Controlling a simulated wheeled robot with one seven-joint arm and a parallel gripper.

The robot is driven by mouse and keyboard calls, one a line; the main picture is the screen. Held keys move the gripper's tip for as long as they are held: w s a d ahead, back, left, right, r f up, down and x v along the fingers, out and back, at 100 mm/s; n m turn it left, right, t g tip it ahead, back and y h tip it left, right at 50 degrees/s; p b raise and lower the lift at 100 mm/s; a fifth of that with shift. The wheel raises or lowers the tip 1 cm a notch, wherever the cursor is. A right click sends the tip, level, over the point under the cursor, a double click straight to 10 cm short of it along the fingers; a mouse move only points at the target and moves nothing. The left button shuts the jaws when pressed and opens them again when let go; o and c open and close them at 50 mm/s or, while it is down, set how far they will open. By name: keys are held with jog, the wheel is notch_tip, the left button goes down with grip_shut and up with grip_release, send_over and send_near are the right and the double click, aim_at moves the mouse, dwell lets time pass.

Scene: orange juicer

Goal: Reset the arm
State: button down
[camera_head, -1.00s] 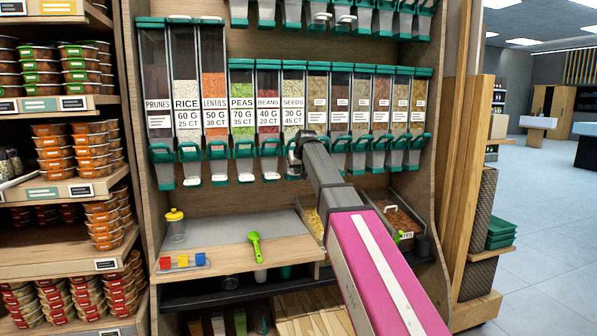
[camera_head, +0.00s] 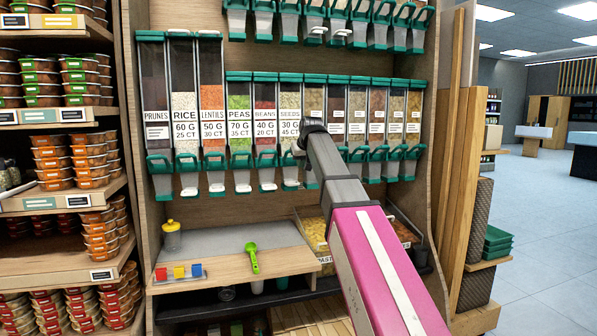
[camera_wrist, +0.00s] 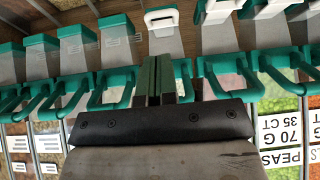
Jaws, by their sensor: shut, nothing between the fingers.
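My arm (camera_head: 340,190) reaches up from the bottom right in the head view, its far end in front of the dispensers just right of the SEEDS bin (camera_head: 290,105). My gripper (camera_wrist: 164,65) shows in the wrist view, with its two green fingers shut together and nothing between them. The fingers point toward a row of grey dispenser chutes with green handles (camera_wrist: 110,92). In that view the labels appear upside down. The fingers look close to the handles, but I cannot tell whether they touch. In the head view the fingers are not clearly visible.
A wooden counter (camera_head: 225,262) below holds a yellow-lidded jar (camera_head: 172,238), a green scoop (camera_head: 252,258) and a small tray of red, blue and yellow blocks (camera_head: 180,272). Open food bins (camera_head: 314,232) sit behind my arm. Shelves of stacked containers (camera_head: 88,160) stand at left; open floor is at right.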

jog(key=s+d+f+m+g, duration=0.1)
jog(key=s+d+f, duration=0.15)
jog(key=f, duration=0.75)
jog(key=s+d+f+g+h, duration=0.15)
jog(key=s+f, duration=0.25)
jog(key=f, duration=0.6)
jog(key=s+d+f+m+g, duration=0.1)
jog(key=s+d+f, duration=0.25)
jog(key=f, duration=0.75)
jog(key=s+d+f+g, duration=0.2)
jog(key=s+f, duration=0.8)
jog(key=f, duration=0.1)
jog(key=s+d+f+m+g, duration=0.1)
jog(key=s+d+f+g, duration=0.1)
jog(key=s+f, duration=0.9)
jog(key=shift+s+d+f, duration=0.2)
jog(key=shift+d+f, duration=0.15)
jog(key=shift+f, duration=0.35)
